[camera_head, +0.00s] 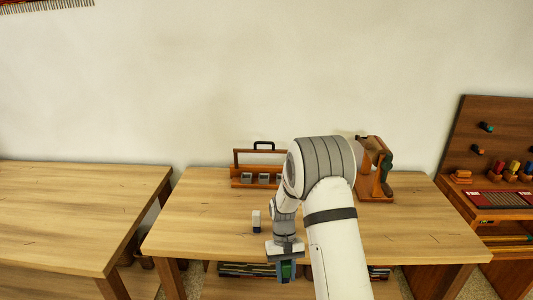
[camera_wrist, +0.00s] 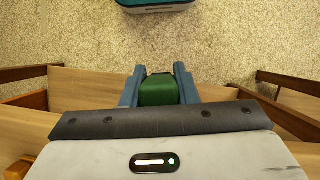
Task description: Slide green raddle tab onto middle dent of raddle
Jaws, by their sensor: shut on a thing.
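My gripper (camera_head: 286,272) is shut on the green raddle tab (camera_head: 287,268), at the front edge of the middle table. In the wrist view, the green tab (camera_wrist: 158,91) sits between the two blue-grey fingers of my gripper (camera_wrist: 158,82), with speckled floor beyond it. A wooden frame (camera_head: 236,160) with a black handle and grey blocks stands at the back of the table, well behind my gripper. I cannot tell whether this frame is the raddle. No dents can be made out.
The middle table (camera_head: 195,215) is mostly clear at left. A small white and dark block (camera_head: 256,222) stands on it. A wooden device (camera_head: 375,170) stands at back right, partly behind my arm. Another table (camera_head: 70,205) is at left, and a wooden pegboard rack (camera_head: 490,130) at right.

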